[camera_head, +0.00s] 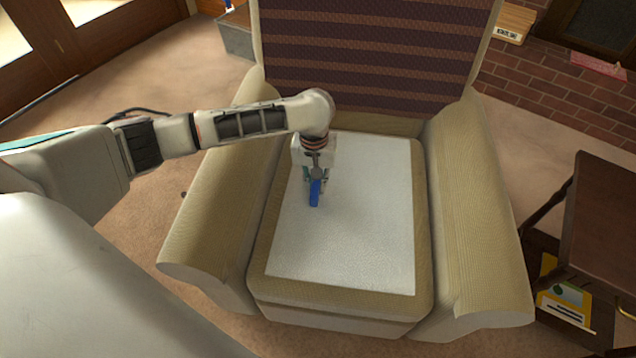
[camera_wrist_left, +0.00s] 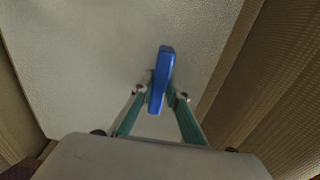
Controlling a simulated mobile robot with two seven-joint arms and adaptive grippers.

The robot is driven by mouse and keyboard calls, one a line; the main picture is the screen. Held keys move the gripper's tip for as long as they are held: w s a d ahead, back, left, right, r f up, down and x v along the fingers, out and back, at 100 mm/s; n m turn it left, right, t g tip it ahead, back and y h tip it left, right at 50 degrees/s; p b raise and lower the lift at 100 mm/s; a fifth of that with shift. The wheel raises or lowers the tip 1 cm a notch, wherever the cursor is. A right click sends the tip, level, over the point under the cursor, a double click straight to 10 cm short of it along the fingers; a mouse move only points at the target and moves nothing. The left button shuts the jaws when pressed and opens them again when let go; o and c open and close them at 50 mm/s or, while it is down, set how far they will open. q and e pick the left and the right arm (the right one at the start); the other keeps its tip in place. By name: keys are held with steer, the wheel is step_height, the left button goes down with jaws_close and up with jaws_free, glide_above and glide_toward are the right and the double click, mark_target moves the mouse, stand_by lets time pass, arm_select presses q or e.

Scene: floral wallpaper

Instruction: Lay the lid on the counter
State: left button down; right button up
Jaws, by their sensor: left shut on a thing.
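A small, narrow blue piece, the only thing here that could be the lid (camera_head: 315,197), is held by my left gripper (camera_head: 315,184). The left wrist view shows the blue piece (camera_wrist_left: 164,70) as a slim bar, perhaps edge-on, between the green fingers of my left gripper (camera_wrist_left: 162,93). The gripper is shut on it and points down over the white seat panel (camera_head: 345,245) of a beige armchair. I cannot tell whether the piece touches the panel. No counter is recognisable in either view. My right gripper is not in view.
The armchair's padded left arm (camera_head: 222,225) and right arm (camera_head: 480,215) rise beside the seat, with a striped backrest (camera_head: 375,55) behind. A dark wooden table (camera_head: 605,215) stands at the right. The front of the white panel is clear.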

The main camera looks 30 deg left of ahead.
arm_select(q)
steer(key=c, duration=2)
jaws_free()
steer(key=shift+o, duration=0.2)
